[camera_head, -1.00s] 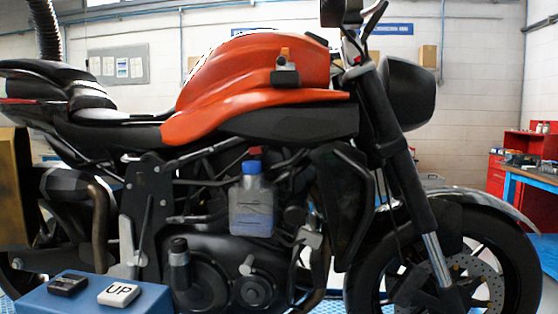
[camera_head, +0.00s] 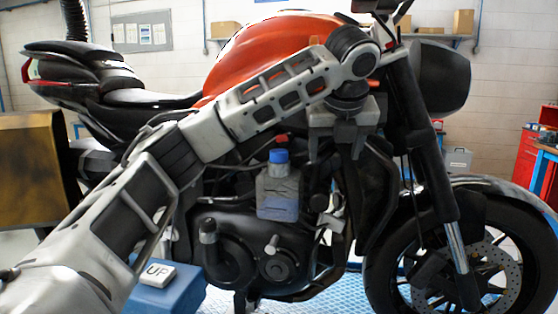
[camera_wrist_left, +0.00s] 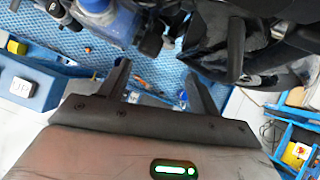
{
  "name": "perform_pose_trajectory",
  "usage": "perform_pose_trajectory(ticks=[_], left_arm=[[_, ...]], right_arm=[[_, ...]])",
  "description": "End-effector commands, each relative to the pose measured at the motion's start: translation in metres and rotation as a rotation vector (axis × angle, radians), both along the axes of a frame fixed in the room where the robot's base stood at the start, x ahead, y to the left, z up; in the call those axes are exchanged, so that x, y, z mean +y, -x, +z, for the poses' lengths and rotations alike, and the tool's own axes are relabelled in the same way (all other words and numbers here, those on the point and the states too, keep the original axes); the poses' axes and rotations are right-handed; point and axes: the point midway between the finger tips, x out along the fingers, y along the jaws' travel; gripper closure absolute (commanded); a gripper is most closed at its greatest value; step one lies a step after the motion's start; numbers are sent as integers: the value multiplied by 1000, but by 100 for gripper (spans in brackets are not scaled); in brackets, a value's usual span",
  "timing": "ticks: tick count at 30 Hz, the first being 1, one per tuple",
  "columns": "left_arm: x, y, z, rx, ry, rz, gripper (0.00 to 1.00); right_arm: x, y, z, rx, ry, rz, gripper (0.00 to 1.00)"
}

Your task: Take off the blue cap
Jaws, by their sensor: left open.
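The blue cap (camera_head: 278,156) sits on top of a translucent bottle (camera_head: 278,188) with bluish liquid, mounted upright on the motorcycle's side. My left arm reaches across the bike from the lower left. Its gripper (camera_head: 336,150) is open and empty, fingers pointing down, to the right of the cap and apart from it. In the left wrist view the open fingers (camera_wrist_left: 160,85) show with nothing between them. The bottle (camera_wrist_left: 118,20) is at the top edge there, with the blue cap (camera_wrist_left: 96,5) partly cut off. My right gripper is not in view.
The motorcycle's orange tank (camera_head: 262,50) is partly behind my arm. The front fork (camera_head: 428,140) and wheel (camera_head: 480,265) stand to the right. A blue box (camera_head: 172,295) with an "UP" button (camera_head: 158,273) is at lower left. Engine parts lie below the bottle.

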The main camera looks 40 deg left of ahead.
Motion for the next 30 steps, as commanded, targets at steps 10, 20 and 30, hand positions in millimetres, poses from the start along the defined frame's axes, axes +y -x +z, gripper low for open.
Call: perform_pose_trajectory(ticks=[10,20,30], left_arm=[[74,58,110,35,-21,-37,37],[91,46,79,44,-19,-49,37],[110,25,35,39,-19,-46,37]], right_arm=[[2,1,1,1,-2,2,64],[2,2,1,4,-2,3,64],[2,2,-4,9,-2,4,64]])
